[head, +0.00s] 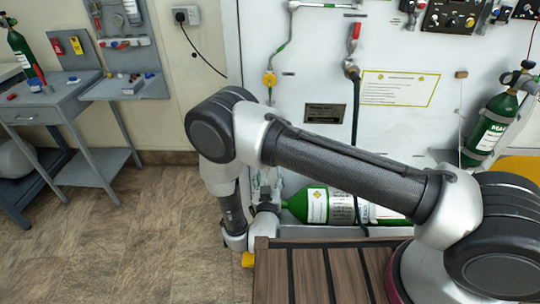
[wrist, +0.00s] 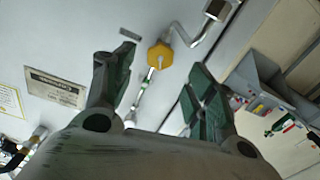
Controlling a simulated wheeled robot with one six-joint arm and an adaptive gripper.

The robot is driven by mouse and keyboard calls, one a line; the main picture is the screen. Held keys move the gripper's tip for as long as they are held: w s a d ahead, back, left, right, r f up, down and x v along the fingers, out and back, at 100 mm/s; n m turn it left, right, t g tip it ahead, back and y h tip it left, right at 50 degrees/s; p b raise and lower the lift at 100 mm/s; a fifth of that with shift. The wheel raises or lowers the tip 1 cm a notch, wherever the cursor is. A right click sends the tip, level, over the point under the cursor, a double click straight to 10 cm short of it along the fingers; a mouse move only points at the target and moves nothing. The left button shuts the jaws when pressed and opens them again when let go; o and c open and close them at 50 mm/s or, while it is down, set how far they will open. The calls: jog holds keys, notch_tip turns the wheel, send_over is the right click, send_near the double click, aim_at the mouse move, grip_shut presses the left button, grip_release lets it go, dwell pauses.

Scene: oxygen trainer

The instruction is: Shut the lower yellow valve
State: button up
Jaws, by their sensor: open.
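A yellow valve handle (head: 269,79) sits on a thin vertical pipe on the white panel in the head view, above my arm. A yellow valve handle (wrist: 160,55) also shows in the wrist view, on a pipe beyond and between my fingertips. My gripper (wrist: 153,75) is open and empty, its two dark green-padded fingers spread apart. The handle is apart from both fingers. In the head view my gripper is small and partly hidden by my forearm, low in front of the panel. A small yellow part (head: 247,259) shows beside my wrist; I cannot tell what it is.
A green cylinder (head: 318,205) lies behind my forearm, near a slatted wooden surface (head: 310,278). A red-handled lever (head: 354,38) and dark hose are right of the valve. A grey workbench (head: 50,110) stands left. The floor (head: 130,235) left of my arm is clear.

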jog(key=w, duration=0.8)
jog(key=shift+d, duration=0.15)
jog(key=c, duration=1)
jog(key=shift+c, duration=0.3)
